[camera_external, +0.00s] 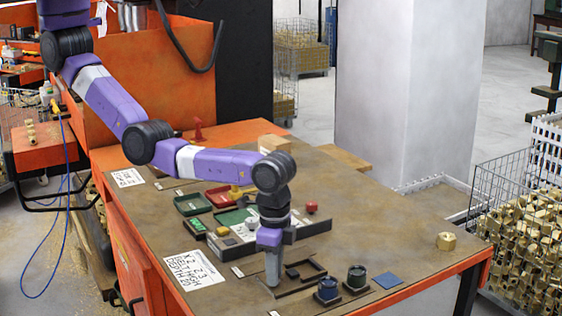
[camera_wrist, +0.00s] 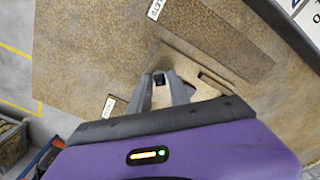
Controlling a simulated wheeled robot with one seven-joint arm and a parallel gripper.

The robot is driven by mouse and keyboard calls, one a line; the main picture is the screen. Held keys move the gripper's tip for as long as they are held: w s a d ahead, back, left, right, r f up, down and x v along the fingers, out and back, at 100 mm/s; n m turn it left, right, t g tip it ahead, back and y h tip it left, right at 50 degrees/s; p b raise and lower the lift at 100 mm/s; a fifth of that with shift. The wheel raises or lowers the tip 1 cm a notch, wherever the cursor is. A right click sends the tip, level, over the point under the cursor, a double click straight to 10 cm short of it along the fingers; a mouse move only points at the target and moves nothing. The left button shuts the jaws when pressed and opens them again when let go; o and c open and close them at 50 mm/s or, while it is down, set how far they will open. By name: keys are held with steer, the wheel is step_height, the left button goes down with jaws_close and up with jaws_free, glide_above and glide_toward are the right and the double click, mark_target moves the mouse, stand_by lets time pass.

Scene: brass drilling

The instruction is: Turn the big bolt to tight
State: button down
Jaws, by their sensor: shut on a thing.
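My gripper (camera_external: 271,283) points straight down at the front of the bench top. In the wrist view my gripper (camera_wrist: 160,84) is shut on a small dark part (camera_wrist: 159,79), which looks like the head of the big bolt. Most of the bolt is hidden by the fingers, and its turn angle cannot be told. Small white labels lie on either side, one at the upper left (camera_external: 237,271) and one at the front edge (camera_external: 273,313).
The bench's right side is mostly clear.

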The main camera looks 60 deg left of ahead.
steer(key=shift+r, duration=0.1)
steer(key=c, duration=1.2)
jaws_free()
steer(key=shift+r+b, duration=0.35)
steer(key=shift+r, duration=3.5)
